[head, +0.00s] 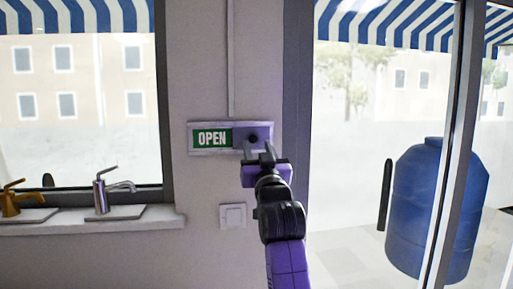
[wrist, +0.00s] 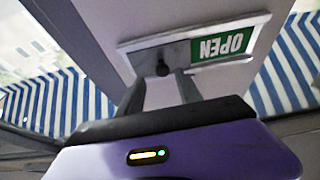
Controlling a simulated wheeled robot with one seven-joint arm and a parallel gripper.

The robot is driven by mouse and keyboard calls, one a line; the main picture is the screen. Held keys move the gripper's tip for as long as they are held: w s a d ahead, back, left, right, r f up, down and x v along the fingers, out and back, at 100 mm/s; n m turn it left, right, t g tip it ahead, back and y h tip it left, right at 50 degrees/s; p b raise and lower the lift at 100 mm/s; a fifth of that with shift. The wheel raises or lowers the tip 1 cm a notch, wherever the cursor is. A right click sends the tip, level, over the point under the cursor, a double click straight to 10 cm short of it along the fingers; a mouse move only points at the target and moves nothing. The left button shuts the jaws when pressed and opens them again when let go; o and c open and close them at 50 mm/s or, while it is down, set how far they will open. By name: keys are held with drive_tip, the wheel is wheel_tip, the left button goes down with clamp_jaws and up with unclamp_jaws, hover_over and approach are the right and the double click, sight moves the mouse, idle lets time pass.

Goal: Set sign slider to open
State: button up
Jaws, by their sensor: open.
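The sign (head: 196,151) is a light rectangular frame on the wall between the window and the glass door. Its green OPEN panel (head: 212,138) shows at the left. The grey slider (head: 240,133) with a dark round knob (head: 253,139) covers the right part. In the wrist view the sign appears upside down, with the OPEN panel (wrist: 223,46) right of the dark knob (wrist: 163,69). My gripper (head: 259,150) is open just below the knob. In the wrist view its two fingers (wrist: 162,85) point toward the knob, one on each side; contact cannot be told.
A light switch (head: 233,215) is on the wall below the sign. Two taps, one chrome (head: 101,190) and one brass (head: 12,198), stand on the window sill (head: 70,228) at left. A blue barrel (head: 425,215) shows through the glass at right.

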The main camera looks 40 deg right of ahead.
drive_tip(key=b+v, duration=0.1)
drive_tip(key=v, duration=0.3)
drive_tip(key=shift+s+a+f, duration=0.1)
drive_tip(key=shift+s+a, duration=0.1)
drive_tip(key=shift+s, duration=0.1)
idle(0.3)
